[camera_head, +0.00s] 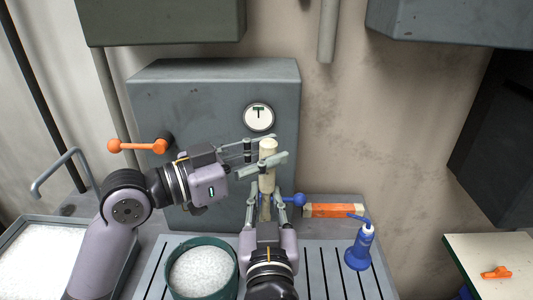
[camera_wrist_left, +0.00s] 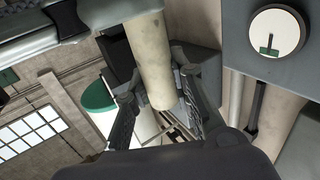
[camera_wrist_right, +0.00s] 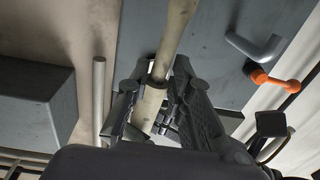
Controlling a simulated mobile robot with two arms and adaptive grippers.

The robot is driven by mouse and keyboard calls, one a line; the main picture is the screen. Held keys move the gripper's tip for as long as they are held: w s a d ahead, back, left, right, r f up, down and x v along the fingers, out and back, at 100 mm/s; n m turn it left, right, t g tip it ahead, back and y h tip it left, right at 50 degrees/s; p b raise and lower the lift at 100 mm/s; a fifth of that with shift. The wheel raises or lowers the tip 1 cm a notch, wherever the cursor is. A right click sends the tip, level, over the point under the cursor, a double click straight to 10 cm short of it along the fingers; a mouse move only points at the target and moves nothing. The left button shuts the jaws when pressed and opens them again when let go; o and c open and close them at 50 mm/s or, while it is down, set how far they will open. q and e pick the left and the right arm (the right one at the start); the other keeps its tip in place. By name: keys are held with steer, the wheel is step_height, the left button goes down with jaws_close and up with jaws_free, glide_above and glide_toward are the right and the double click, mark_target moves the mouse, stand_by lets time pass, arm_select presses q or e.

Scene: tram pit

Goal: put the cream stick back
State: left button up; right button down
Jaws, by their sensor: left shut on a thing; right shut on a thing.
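The cream stick (camera_head: 268,176) stands nearly upright in front of the grey cabinet, held by both grippers. My left gripper (camera_head: 264,160) comes in from the left and is shut on its upper part. My right gripper (camera_head: 265,203) comes up from below and is shut on it lower down. In the left wrist view the stick (camera_wrist_left: 151,60) runs down between the fingers. In the right wrist view the stick (camera_wrist_right: 174,32) also passes between the fingers. The lower end of the stick is partly hidden by my right gripper in the head view.
The grey cabinet (camera_head: 205,95) has a round gauge (camera_head: 258,117) and an orange-knobbed lever (camera_head: 138,146). A green pot of white grains (camera_head: 233,277) stands front left on the slatted bench. A blue bottle (camera_head: 359,250) and an orange-and-cream block (camera_head: 334,210) are to the right.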

arm_select(q)
jaws_close()
arm_select(e)
steer(key=c, duration=1.3)
jaws_free()
steer(key=shift+c, duration=0.2)
steer(key=shift+f, duration=0.1)
